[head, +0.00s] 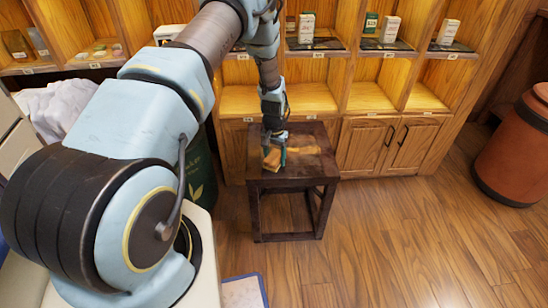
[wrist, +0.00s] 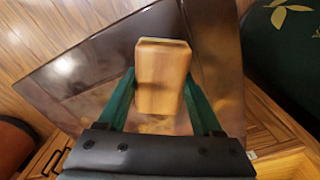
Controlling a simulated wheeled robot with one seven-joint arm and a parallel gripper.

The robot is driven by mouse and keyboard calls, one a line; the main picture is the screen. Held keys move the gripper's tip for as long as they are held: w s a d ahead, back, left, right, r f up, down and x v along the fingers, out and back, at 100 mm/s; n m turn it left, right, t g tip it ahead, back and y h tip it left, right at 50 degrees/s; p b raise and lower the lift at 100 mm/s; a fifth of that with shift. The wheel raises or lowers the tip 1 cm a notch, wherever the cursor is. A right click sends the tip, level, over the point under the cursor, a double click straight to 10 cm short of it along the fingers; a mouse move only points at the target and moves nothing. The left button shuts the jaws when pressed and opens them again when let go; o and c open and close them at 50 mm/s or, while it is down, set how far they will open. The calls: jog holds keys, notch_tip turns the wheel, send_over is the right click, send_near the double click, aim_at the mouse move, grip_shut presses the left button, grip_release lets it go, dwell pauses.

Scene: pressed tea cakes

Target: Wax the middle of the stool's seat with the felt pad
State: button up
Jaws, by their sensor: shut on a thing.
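The stool (head: 297,180) is dark brown wood with a square seat, and it stands on the floor in front of the cabinet. My gripper (head: 273,152) is over the left part of the seat, pointing down. In the wrist view my gripper (wrist: 162,95) has its two green fingers shut on a light wooden block (wrist: 161,75), which looks like the felt pad's grip. The felt underside is hidden. The block is at or just above the seat (wrist: 95,75); I cannot tell whether it touches. A lighter, shiny patch (head: 305,142) shows on the seat near the gripper.
Wooden shelves (head: 310,65) with boxes and closed cupboard doors stand behind the stool. A dark green bin (head: 199,170) is left of it, and a terracotta drum (head: 518,150) stands far right. A blue-edged mat (head: 243,292) lies in front. The floor to the right is clear.

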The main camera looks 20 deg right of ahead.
aim_at(275, 157)
jog(key=shift+s+f, duration=0.1)
jog(key=shift+s, duration=0.3)
notch_tip(275, 157, up, 7)
jog(key=p, duration=0.3)
jog(key=shift+p, duration=0.4)
jog(key=shift+r, duration=0.55)
jog(key=shift+a, duration=0.15)
